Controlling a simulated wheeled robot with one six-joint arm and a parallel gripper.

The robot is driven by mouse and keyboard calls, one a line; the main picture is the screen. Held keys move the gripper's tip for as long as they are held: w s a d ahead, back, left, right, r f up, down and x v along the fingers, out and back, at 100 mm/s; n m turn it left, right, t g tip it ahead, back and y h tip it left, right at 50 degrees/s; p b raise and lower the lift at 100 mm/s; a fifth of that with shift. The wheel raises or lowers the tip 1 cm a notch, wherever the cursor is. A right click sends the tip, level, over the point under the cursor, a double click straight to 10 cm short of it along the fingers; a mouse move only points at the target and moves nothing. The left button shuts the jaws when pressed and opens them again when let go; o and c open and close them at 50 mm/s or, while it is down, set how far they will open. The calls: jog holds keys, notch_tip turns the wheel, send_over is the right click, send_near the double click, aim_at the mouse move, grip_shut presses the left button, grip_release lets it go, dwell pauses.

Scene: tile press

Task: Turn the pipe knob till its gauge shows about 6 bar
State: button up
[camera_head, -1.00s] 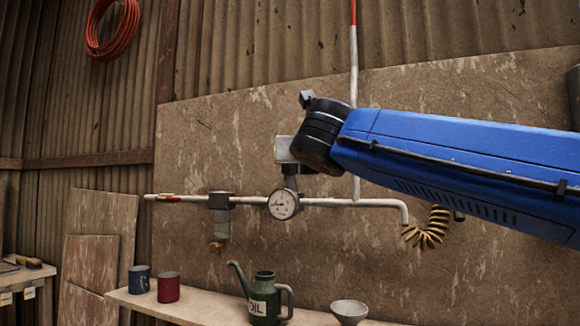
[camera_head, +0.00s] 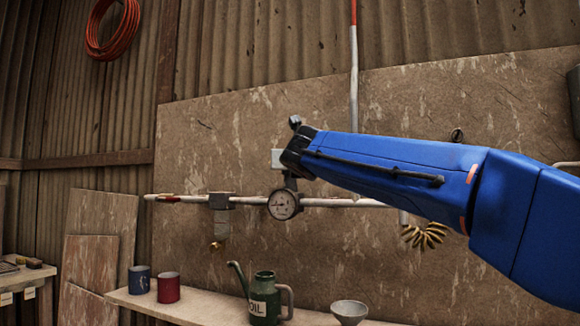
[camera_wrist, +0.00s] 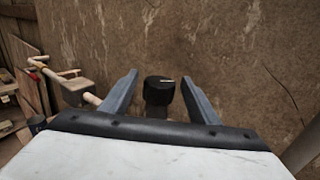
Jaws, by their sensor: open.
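The pipe knob (camera_wrist: 160,90) is black with a pale mark on top. In the wrist view it stands between the two spread fingers of my gripper (camera_wrist: 160,94), with space on both sides and no finger seen touching it. In the head view my blue arm hides the knob, and I cannot make out the fingers.
The pale pipe (camera_head: 335,203) runs across the board, with a valve body (camera_head: 220,201) left of the gauge. A shelf (camera_head: 130,299) below holds a green oil can (camera_head: 264,297), mugs and a funnel (camera_head: 349,311).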

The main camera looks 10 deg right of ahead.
jog(key=shift+w+d, duration=0.1)
jog(key=shift+w, duration=0.55)
jog(key=shift+c, duration=0.2)
jog(key=c, duration=1)
